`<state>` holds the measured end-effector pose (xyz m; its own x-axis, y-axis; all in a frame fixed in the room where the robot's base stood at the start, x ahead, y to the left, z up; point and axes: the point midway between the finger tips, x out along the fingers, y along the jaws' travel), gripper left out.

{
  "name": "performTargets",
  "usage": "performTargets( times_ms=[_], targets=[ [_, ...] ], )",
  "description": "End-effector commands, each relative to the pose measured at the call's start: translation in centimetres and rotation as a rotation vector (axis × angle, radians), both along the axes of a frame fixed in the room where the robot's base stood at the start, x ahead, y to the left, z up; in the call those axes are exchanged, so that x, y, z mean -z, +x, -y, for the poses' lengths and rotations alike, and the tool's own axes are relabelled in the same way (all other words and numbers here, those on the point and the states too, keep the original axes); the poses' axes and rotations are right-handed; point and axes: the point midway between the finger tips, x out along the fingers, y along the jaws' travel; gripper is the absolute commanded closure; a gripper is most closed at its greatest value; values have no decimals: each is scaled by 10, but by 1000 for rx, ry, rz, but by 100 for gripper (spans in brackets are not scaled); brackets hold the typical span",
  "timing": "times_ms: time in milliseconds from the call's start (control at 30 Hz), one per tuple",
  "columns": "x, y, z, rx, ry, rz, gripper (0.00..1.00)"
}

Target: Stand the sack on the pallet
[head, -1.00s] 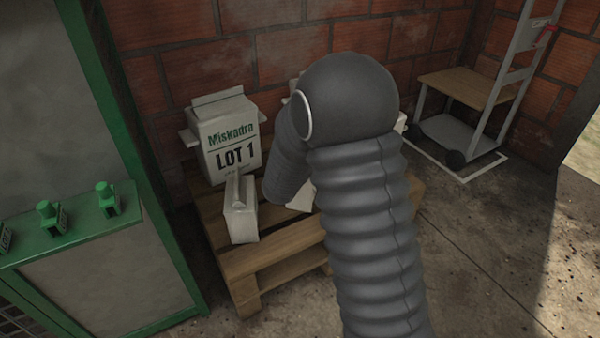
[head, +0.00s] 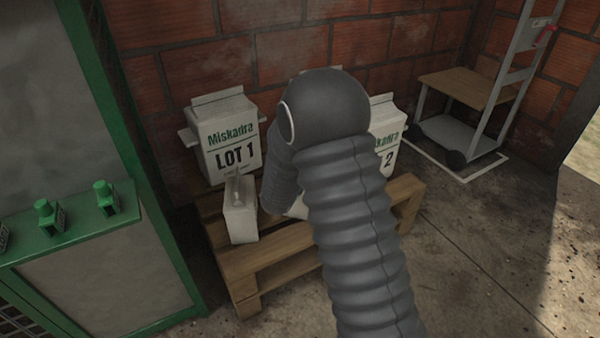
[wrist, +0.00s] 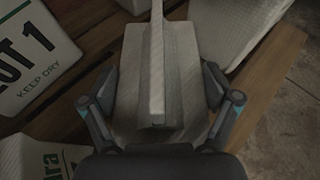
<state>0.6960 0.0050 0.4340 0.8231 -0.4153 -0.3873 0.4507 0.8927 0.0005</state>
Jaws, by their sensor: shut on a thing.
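My gripper (wrist: 158,82) is shut on a pale sack (wrist: 132,62) with a raised top seam, one finger on each side. In the head view my arm hides the gripper and most of this sack; only a pale patch (head: 297,207) shows low beside the arm, over the pallet. The wooden pallet (head: 265,255) stands against the brick wall. I cannot tell whether the held sack touches the pallet boards.
The LOT 1 sack (head: 230,140) stands upright at the pallet's back left. A sack marked 2 (head: 388,135) stands at the right, partly hidden. A smaller pale pack (head: 240,220) sits front left. A green-framed machine (head: 150,200) is left; a hand truck (head: 465,135) is right.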

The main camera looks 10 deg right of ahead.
Motion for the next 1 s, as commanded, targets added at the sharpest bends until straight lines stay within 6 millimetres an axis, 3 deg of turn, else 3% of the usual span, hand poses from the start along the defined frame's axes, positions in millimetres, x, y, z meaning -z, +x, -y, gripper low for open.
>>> performTargets(
  times_ms=[67,100,567,1000],
  targets=[
    [1,1,0,0,-1,4,82],
    [2,0,0,0,0,0,2],
    [-4,0,0,0,0,0,0],
    [-33,-65,-34,-3,0,1,0]
  ],
)
